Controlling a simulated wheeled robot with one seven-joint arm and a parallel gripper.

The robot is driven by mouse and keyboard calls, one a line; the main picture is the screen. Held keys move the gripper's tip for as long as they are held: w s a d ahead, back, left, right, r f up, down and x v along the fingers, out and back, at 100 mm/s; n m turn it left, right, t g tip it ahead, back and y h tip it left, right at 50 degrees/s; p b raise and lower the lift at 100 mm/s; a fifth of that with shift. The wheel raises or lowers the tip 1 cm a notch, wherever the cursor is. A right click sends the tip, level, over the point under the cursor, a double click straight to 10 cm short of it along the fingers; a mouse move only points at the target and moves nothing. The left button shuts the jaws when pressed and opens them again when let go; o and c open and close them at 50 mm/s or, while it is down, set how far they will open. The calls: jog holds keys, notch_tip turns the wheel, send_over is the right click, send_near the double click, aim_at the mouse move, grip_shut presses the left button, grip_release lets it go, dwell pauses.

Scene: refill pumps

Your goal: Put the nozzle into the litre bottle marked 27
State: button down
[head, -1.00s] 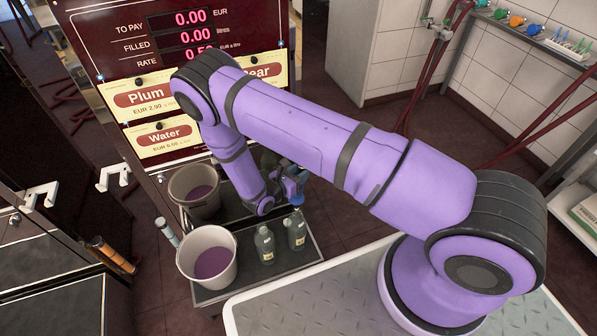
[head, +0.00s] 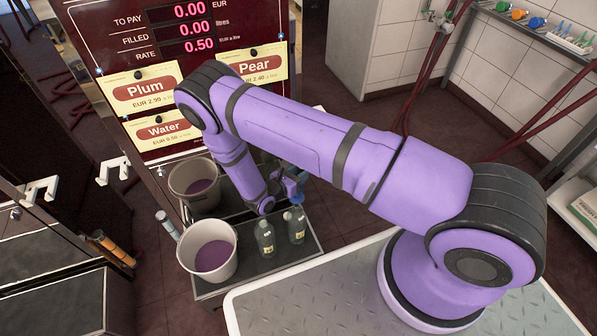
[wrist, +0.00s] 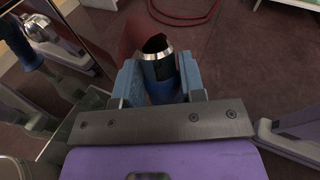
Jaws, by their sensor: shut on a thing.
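My gripper (head: 291,185) is shut on the blue nozzle (wrist: 160,72), which has a bright metal collar and a dark end. The nozzle sits between the two blue-grey fingers in the wrist view. In the head view the purple arm hides much of it; only a blue part shows beside the gripper. Two grey bottles stand upright on the dark tray, a left bottle (head: 264,240) and a right bottle (head: 296,226). Their yellow labels are too small to read, so I cannot tell which is 27. The gripper is behind the bottles, above the tray, and no bottle is clear in the wrist view.
A pale bucket (head: 231,239) with purple liquid stands left of the bottles on the tray (head: 290,262). A second bucket shape (head: 193,169) behind looks like a reflection in the shiny panel. The pump display (head: 190,30) and labels rise behind. Dark red hoses (head: 425,75) hang right.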

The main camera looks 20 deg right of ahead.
jog(key=shift+f, duration=0.9)
jog(key=c, duration=0.6)
grip_release()
jog(key=shift+a, duration=0.15)
jog(key=v, duration=1)
jog(key=shift+s+a+r, duration=0.1)
jog(key=shift+s+a, duration=0.05)
jog(key=shift+a, duration=0.05)
